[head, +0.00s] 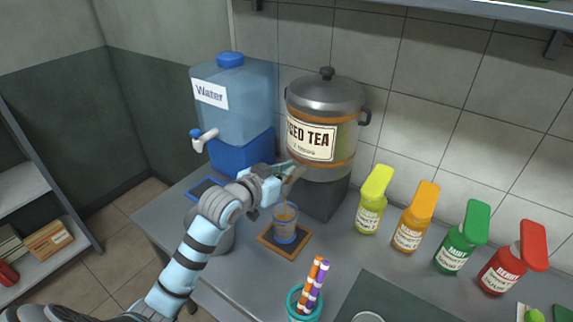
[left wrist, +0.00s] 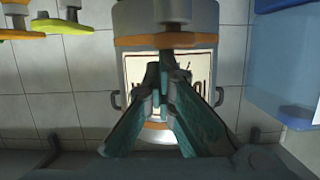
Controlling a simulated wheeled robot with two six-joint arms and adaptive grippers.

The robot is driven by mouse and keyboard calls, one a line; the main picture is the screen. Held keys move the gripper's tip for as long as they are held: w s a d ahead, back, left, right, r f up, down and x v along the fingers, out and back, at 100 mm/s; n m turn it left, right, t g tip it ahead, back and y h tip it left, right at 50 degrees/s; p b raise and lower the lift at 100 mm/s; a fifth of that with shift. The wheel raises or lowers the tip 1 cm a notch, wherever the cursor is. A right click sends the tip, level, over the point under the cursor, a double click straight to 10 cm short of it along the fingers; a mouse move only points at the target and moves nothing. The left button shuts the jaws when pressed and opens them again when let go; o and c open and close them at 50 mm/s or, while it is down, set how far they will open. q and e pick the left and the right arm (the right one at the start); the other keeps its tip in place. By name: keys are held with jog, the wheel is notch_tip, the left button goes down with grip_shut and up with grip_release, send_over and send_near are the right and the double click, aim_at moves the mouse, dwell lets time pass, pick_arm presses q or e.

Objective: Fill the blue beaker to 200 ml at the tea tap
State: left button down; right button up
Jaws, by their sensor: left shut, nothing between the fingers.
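The iced tea dispenser (head: 322,115), a steel-lidded urn with an "ICED TEA" label, stands on a dark block at the back of the counter. My left gripper (head: 291,170) is shut and empty at the front of the urn's lower part, where it hides the tea tap. In the left wrist view the closed fingers (left wrist: 166,75) point at the urn, whose label (left wrist: 195,70) appears behind them. The clear beaker with a blue bottom (head: 286,236) stands upright below the gripper on a wood-framed dark mat (head: 268,240). Amber colour shows inside it; its level cannot be read.
A blue water dispenser (head: 235,100) with a white tap stands left of the urn. Yellow (head: 370,205), orange (head: 415,222), green (head: 461,243) and red (head: 512,262) bottles line the right. A grey container is partly behind my left arm.

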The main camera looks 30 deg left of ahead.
aim_at(288, 180)
pick_arm(q)
jog(key=shift+f, duration=0.4)
jog(key=r+p, duration=0.1)
jog(key=p, duration=0.1)
jog(key=r+p, duration=0.4)
jog(key=shift+w+r+p, duration=0.25)
jog(key=shift+p, duration=0.05)
jog(key=v, duration=1)
jog(key=shift+f+b, duration=0.4)
jog(key=shift+b, duration=0.05)
jog(key=shift+s, duration=0.1)
